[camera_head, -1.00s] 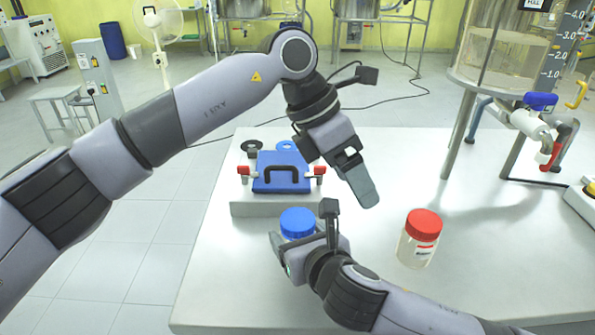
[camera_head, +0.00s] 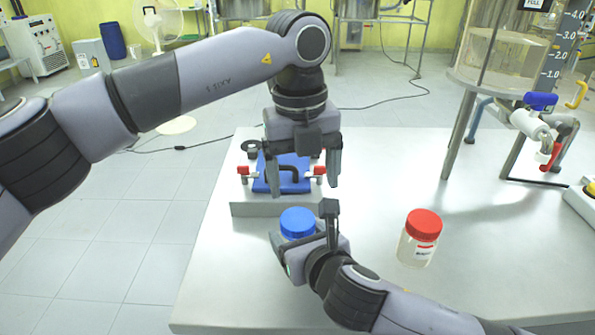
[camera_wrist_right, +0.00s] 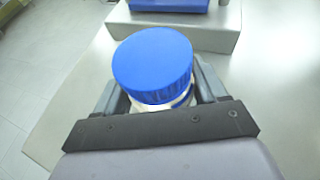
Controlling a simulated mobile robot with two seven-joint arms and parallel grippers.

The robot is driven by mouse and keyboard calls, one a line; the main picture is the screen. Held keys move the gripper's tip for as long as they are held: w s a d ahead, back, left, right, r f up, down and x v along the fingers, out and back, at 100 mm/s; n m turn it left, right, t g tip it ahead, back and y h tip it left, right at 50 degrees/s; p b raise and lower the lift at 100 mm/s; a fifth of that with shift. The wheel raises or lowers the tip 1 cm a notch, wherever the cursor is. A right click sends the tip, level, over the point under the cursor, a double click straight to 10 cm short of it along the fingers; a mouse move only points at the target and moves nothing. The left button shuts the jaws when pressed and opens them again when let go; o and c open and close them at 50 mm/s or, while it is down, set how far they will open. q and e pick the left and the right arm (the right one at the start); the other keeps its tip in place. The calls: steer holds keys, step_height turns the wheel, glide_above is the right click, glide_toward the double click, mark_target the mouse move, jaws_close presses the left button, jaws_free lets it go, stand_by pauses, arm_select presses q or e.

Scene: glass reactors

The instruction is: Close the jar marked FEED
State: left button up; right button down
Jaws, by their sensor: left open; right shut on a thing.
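A jar with a blue lid (camera_head: 298,222) stands near the front left of the table; the lid rests on top, but I cannot tell how tightly it sits. It also shows in the right wrist view (camera_wrist_right: 153,65), with a little of the pale jar below the lid. Its label is hidden, so I cannot read FEED on it. My right gripper (camera_head: 298,244) is shut around this jar's body, below the lid. My left gripper (camera_head: 302,184) is open and empty, pointing down above and behind the blue lid, in front of the blue fixture.
A jar with a red lid (camera_head: 420,240) stands to the right; its label is too small to read. A grey block (camera_head: 275,210) carries a blue fixture (camera_head: 268,186) with red-ended clamps. A glass reactor (camera_head: 500,65) stands at the back right. The right middle of the table is clear.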

mark_target(298, 218)
arm_select(q)
steer(key=shift+a+r+n+y, duration=0.15)
steer(key=shift+a+n+y, duration=0.25)
steer(key=shift+n, duration=0.7)
steer(key=shift+a, duration=0.1)
steer(key=shift+f, duration=4.05)
steer(key=c, duration=1.1)
steer(key=o, duration=1.2)
steer(key=shift+r, duration=0.1)
steer(key=shift+r, duration=2.2)
